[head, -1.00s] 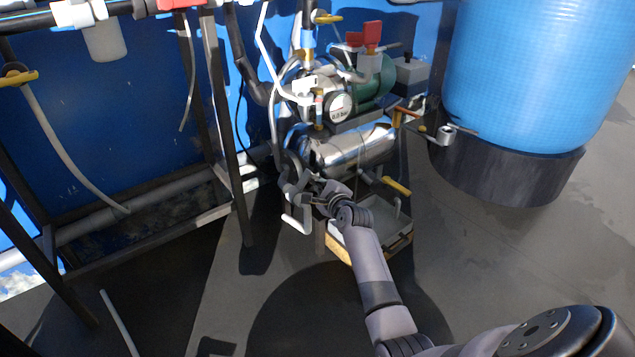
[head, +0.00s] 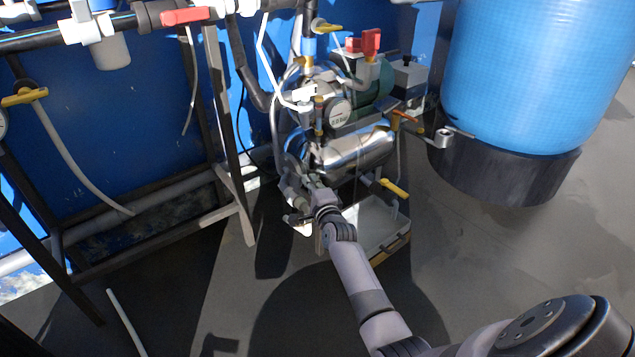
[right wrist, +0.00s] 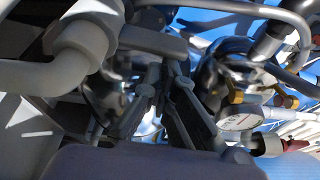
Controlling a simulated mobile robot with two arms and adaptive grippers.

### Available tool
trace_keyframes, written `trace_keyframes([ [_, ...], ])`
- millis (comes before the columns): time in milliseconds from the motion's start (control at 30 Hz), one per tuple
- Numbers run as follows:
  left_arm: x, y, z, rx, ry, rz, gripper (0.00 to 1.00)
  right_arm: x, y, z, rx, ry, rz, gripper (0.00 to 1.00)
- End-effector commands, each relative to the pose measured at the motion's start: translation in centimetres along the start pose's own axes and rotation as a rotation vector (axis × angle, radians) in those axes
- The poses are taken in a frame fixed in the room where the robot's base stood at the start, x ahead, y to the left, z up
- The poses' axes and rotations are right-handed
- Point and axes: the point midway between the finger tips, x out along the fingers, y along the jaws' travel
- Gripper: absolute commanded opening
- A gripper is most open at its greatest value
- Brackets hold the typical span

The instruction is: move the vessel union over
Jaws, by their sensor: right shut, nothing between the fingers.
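A pale grey union with a thick ring nut (right wrist: 85,40) and a bent pipe shows at the upper left of the right wrist view, close to my right gripper (right wrist: 165,105). In the head view a grey fitting (head: 292,191), seemingly this union, sits at the left end of the shiny steel vessel (head: 355,150). My right gripper (head: 303,207) is beside and just below it, shut and empty. The fingers are small and partly blend with the pipework, so I cannot tell whether they touch the fitting. My left gripper is not in view.
A pressure gauge (right wrist: 240,122) and pipes crowd the right wrist view. A green pump (head: 372,92) stands above the vessel, and a grey tray (head: 372,225) lies below. A blue tank (head: 520,80) stands right. A dark frame (head: 228,150) stands left. Floor at right is clear.

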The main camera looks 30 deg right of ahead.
Motion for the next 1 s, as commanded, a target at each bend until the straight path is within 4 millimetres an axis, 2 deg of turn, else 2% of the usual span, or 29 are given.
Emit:
trace_keyframes([
  [600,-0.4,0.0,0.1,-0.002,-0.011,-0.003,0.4,-1.3,-0.1,3.9,-0.541,-0.004,-0.189,0.0],
  [1000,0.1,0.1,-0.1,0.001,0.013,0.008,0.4,-1.8,0.4,5.3,-0.764,-0.004,-0.266,0.0],
])
